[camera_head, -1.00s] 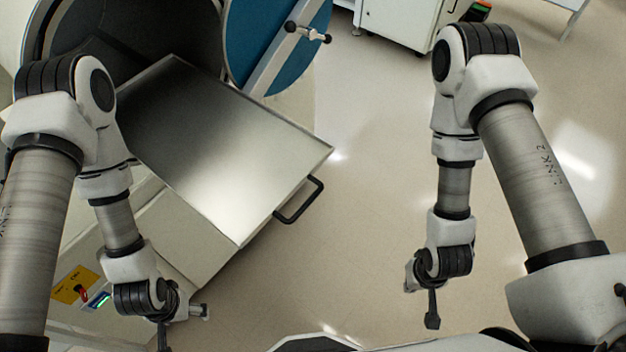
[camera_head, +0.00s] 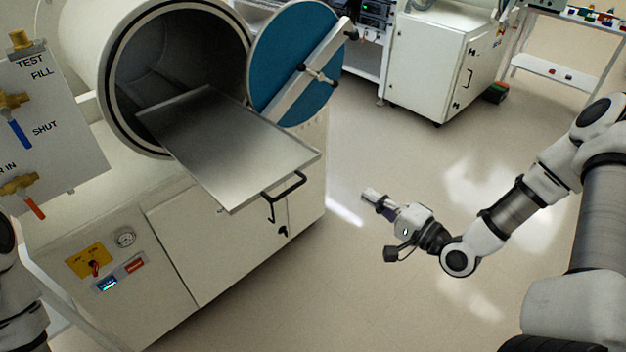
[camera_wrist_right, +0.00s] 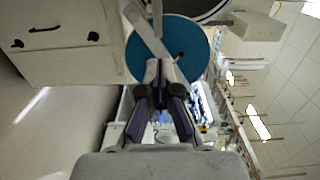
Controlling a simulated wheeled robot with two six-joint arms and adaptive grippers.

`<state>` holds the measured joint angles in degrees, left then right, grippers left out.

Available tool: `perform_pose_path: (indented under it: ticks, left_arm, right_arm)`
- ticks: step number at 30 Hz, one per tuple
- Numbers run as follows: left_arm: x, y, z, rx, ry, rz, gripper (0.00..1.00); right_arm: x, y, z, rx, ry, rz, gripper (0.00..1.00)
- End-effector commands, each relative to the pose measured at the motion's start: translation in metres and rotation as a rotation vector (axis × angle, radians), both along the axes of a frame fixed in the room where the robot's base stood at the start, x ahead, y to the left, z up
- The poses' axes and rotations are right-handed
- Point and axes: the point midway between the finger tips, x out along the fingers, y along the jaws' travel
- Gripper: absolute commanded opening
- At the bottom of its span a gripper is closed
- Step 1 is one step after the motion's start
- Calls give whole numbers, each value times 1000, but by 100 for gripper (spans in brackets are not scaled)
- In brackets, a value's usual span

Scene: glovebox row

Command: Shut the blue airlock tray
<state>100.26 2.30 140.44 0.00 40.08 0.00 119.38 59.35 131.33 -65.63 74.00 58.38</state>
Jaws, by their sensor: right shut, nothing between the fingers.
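The airlock tray (camera_head: 235,150) is a bare metal sheet pulled out of the round chamber opening (camera_head: 180,70). A black handle (camera_head: 284,186) is on its front edge. The round airlock door (camera_head: 295,62), blue inside, stands swung open to the right of the tray; it also shows in the right wrist view (camera_wrist_right: 180,50). My right gripper (camera_head: 371,194) is shut and empty, out over the floor to the right of the handle and apart from it. It also shows in the right wrist view (camera_wrist_right: 160,72). Only part of my left arm shows at the left edge; its gripper is out of view.
A valve panel (camera_head: 45,125) with blue and orange levers stands at the left. The white cabinet (camera_head: 230,250) under the chamber carries a gauge and a yellow switch plate. Another white cabinet (camera_head: 440,75) stands at the back. The floor (camera_head: 400,300) in front is clear.

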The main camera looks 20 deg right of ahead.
Motion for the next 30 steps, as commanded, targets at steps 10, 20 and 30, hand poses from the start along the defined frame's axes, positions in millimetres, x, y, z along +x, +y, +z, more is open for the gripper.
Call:
perform_pose_path:
  ticks: [10, 20, 30]
  left_arm:
    - [1, 0, -6, 0, -2, 0, 76]
    - [1, 0, 7, 0, -2, 0, 76]
    - [0, 0, 18, 0, -2, 0, 76]
  right_arm:
    - [35, 12, 4, -5, -12, 1, 0]
    - [101, 36, 8, -5, -13, 0, 0]
    - [134, 47, 6, 1, -10, -5, 0]
